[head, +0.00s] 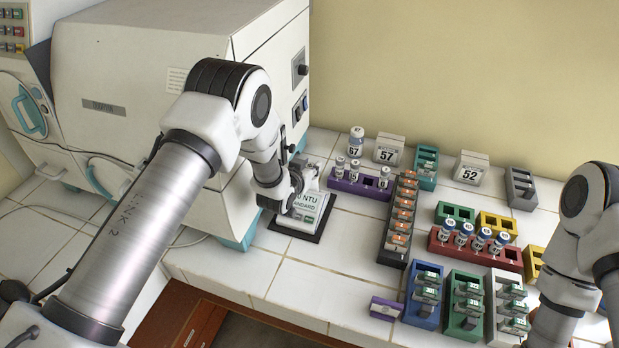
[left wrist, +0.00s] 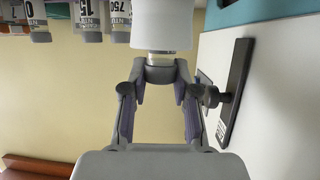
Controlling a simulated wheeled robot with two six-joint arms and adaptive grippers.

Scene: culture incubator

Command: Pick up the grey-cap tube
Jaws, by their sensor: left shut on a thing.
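My left gripper (left wrist: 160,72) is shut on the cap end of a tube (left wrist: 162,25). In the left wrist view, which is upside down, the tube's white body extends beyond the fingertips, with a clear band by the cap. The held tube is hard to make out there. My right arm shows at the right edge, but its gripper is out of frame.
A purple rack (head: 345,186) with several vials stands just right of my left gripper, beside a dark rack of orange-topped items (head: 400,215). A large white incubator (head: 150,75) stands left. More coloured racks, including a red rack (head: 480,254), fill the right. The front-middle tiles are clear.

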